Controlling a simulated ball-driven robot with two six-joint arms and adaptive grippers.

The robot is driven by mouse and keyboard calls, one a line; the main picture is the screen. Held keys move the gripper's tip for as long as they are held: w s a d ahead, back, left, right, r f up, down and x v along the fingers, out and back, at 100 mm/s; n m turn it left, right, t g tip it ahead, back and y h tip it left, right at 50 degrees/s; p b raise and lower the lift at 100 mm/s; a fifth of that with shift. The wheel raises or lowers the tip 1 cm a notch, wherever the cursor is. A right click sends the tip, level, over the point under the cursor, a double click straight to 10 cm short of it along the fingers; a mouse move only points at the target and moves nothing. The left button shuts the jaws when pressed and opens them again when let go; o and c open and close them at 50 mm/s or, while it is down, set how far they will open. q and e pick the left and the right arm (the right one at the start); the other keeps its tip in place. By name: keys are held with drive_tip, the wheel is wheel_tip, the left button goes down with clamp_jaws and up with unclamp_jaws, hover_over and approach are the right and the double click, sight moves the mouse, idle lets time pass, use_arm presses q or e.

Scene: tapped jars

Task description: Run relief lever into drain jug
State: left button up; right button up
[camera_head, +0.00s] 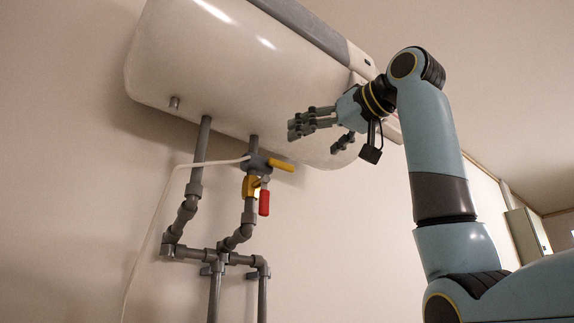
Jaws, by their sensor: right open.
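A valve group sits on the pipe under a white water heater. It carries a yellow lever (281,165) pointing right and a red handle (264,203) hanging down beside a brass-yellow body (251,187). I cannot tell for certain which of the two is the relief lever. My right gripper (316,138) is open and empty in front of the heater's lower right part. In the picture it is above and to the right of the yellow lever, apart from it. No drain jug is in view. My left gripper is not in view.
The white heater (215,75) hangs on the wall above. Grey pipes (186,212) run below it, and a thin white hose (158,215) goes from the valve group down to the left. A pale box (522,235) is at the far right. The space right of the red handle looks clear.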

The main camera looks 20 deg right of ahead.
sight(281, 165)
drive_tip(key=p+x, duration=0.4)
drive_tip(key=x, duration=0.6)
drive_tip(key=shift+w, duration=0.15)
drive_tip(key=shift+f, duration=0.15)
drive_tip(key=c, duration=1.2)
